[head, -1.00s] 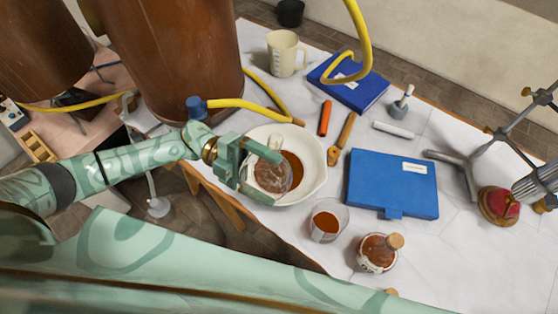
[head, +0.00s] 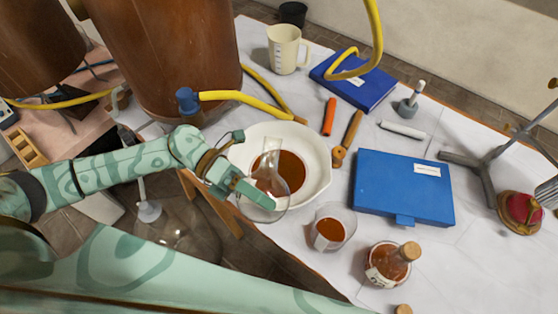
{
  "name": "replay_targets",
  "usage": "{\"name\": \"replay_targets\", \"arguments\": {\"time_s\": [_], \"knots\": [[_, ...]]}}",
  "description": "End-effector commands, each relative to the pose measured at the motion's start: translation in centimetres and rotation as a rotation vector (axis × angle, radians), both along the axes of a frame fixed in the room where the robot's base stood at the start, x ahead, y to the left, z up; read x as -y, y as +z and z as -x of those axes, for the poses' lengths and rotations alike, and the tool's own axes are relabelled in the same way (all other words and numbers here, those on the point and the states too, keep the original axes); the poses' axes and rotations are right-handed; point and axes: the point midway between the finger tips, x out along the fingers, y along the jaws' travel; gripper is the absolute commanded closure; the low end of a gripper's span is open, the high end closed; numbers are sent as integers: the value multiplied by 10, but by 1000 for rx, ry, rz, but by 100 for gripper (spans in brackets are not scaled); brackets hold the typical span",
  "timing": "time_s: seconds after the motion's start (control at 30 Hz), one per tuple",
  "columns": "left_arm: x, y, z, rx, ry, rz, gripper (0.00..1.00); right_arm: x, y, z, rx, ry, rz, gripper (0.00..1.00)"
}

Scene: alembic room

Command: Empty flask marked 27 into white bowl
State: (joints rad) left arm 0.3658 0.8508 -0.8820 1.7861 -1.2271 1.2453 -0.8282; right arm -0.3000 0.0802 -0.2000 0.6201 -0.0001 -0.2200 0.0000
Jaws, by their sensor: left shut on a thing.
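My left gripper (head: 246,166) is shut on a clear glass flask (head: 264,204) above the near side of the white bowl (head: 319,188). The flask's round body is toward me and its neck points away over the bowl. Its glass looks clear, with no liquid that I can make out in it. I cannot read a 27 on it. Red-brown liquid (head: 291,172) lies in the bowl, partly seen through the neck. I cannot tell the flask's exact tilt. My right gripper is not in view.
A glass beaker (head: 330,230) and a corked flask (head: 387,266), both with red-brown liquid, stand at the near edge. A blue case (head: 400,187), orange stick (head: 329,117) and wooden tool (head: 346,140) lie right of the bowl. A copper vessel (head: 165,60) stands left.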

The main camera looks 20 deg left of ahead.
Motion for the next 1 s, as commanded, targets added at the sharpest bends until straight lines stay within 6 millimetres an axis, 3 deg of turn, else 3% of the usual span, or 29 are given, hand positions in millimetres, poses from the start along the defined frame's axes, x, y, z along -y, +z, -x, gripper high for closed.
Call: {"name": "replay_targets", "arguments": {"time_s": [0.47, 1.0], "knots": [[-2, -33, -17, 444, 0, -46, 48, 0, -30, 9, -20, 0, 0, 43], [3, -37, 28, 874, -2, -90, 48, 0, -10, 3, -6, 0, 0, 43]]}}
